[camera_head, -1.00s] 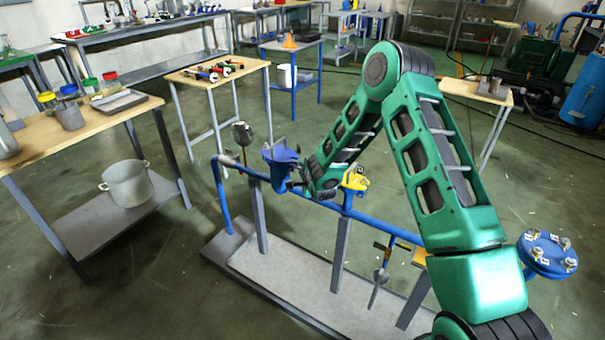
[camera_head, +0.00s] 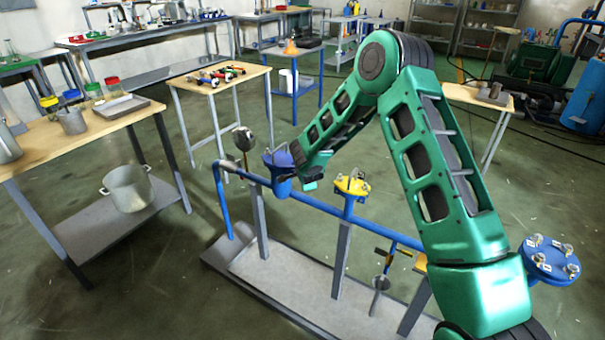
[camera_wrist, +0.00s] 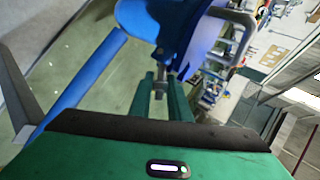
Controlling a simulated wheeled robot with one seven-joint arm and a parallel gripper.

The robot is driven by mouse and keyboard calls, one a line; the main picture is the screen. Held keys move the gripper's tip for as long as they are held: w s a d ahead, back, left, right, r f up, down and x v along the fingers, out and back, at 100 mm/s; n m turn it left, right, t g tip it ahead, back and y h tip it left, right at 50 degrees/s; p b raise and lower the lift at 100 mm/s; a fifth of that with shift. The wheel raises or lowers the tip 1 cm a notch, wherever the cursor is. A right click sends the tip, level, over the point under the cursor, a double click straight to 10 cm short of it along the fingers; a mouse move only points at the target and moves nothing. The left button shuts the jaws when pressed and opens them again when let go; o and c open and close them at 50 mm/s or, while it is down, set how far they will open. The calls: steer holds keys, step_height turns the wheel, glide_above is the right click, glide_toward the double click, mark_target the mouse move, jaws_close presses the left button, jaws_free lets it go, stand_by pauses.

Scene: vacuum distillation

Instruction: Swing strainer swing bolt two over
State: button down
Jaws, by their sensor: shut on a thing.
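The blue strainer (camera_head: 279,172) stands at the left end of the blue pipe line in the head view. It also fills the top of the wrist view (camera_wrist: 205,42), tilted in the picture. My gripper (camera_wrist: 161,92) is at the strainer's right side, its green fingers shut on a small grey metal swing bolt (camera_wrist: 161,68) beside the blue body. The bolt's far end is hidden.
A yellow-topped fitting (camera_head: 351,185) stands on the blue pipe (camera_head: 322,207) right of my gripper. A blue flange with bolts (camera_head: 548,262) is at far right. A wooden table (camera_head: 215,78) with small valves stands behind; a left bench holds jars.

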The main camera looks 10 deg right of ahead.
steer(key=shift+a, duration=0.1)
steer(key=c, duration=1.9)
jaws_free()
